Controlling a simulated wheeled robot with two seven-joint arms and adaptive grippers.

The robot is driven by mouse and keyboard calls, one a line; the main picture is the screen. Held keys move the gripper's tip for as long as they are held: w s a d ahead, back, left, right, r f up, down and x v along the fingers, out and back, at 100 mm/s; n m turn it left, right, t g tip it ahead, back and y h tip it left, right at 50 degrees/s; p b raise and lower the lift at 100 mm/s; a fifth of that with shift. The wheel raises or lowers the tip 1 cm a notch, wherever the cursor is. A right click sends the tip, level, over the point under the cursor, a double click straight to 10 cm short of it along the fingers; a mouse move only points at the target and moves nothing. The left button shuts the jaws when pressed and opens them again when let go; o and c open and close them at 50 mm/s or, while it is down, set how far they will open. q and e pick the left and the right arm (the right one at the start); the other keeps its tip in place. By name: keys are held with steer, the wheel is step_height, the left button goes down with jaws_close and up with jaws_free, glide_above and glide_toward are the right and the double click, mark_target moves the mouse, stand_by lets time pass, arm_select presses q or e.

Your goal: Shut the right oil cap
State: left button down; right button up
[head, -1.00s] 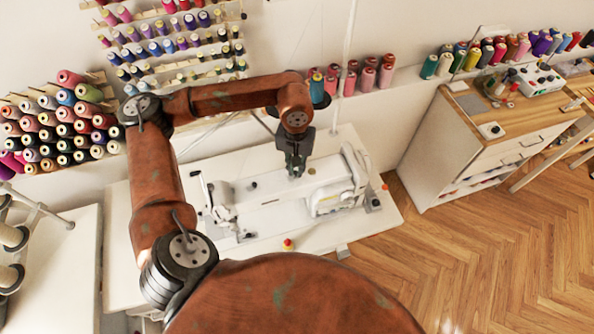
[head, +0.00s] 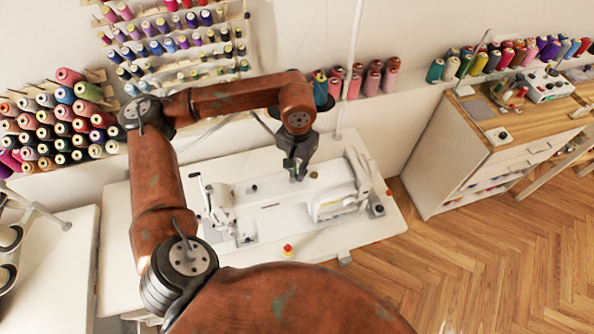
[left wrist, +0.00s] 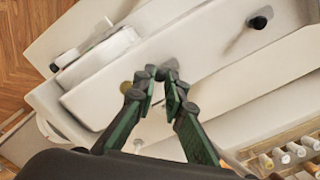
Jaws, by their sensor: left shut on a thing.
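A white sewing machine (head: 285,197) lies across the white table. A black cap (head: 252,188) stands on its top left of my gripper; it also shows at the upper right of the left wrist view (left wrist: 258,22). My left gripper (head: 297,176) points down at the machine's top, its fingertips (left wrist: 168,88) close together. It is shut on what seems to be the right oil cap, mostly hidden by the fingers. A small brass-coloured disc (head: 313,174) sits just right of the fingertips; in the left wrist view it is left of them (left wrist: 126,87). My right gripper is not in view.
A red and yellow button (head: 288,251) sits at the front of the table (head: 370,228). Thread spools (head: 375,78) line the wall behind. A wooden-topped cabinet (head: 490,160) stands at the right, with clear floor before it.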

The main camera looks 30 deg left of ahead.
arm_select(q)
steer(key=c, duration=2)
jaws_free()
step_height(320, 180, up, 12)
